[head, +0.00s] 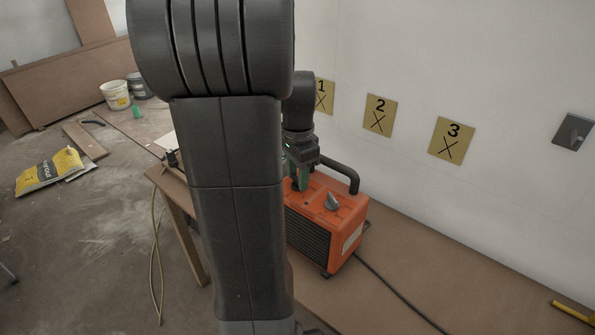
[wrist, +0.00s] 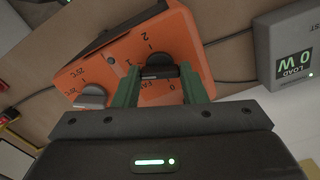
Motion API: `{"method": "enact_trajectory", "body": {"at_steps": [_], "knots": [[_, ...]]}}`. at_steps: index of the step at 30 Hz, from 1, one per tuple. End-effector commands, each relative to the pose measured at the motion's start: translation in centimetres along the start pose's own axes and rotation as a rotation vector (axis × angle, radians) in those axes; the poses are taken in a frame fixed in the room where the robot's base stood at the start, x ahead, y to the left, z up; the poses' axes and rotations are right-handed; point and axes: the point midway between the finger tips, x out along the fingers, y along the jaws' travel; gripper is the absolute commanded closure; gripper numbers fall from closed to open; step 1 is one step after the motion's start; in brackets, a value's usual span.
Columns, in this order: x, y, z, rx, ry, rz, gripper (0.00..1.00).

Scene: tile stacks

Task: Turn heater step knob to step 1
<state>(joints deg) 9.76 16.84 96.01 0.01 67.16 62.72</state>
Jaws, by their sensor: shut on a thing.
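The orange heater (head: 350,213) stands on the bench, with a dark front grille and a black handle. Its top fills the upper middle of the wrist view (wrist: 182,32). The dark step knob (wrist: 160,60) sits by a scale marked 0, FAN, 1 and 2. My gripper (wrist: 159,82) has its two green fingers shut on the knob, one on each side. The fingers cover part of the knob, and I cannot tell exactly which mark it points to. In the head view my gripper (head: 300,178) is over the heater top, partly behind my arm.
A grey temperature knob (wrist: 90,97) is beside the step knob; it shows in the head view too (head: 332,201). A grey load meter (wrist: 291,52) reads 0 W. A cable (head: 400,293) runs along the bench (head: 470,285). Numbered plates (head: 380,115) hang on the wall.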

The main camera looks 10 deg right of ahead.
Motion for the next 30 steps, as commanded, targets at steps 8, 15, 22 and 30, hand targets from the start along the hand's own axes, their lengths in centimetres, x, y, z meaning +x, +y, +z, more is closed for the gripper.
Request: {"method": "enact_trajectory", "body": {"at_steps": [8,15,22,30], "knots": [[-0.09,-0.02,-0.06,0.120,0.002,-0.001,0.85],[-0.05,-0.03,-0.06,0.158,0.002,-0.001,0.85],[-0.04,-0.02,-0.07,0.162,0.002,-0.001,0.85],[-0.04,-0.02,-0.05,0.161,0.002,-0.001,0.40]]}}
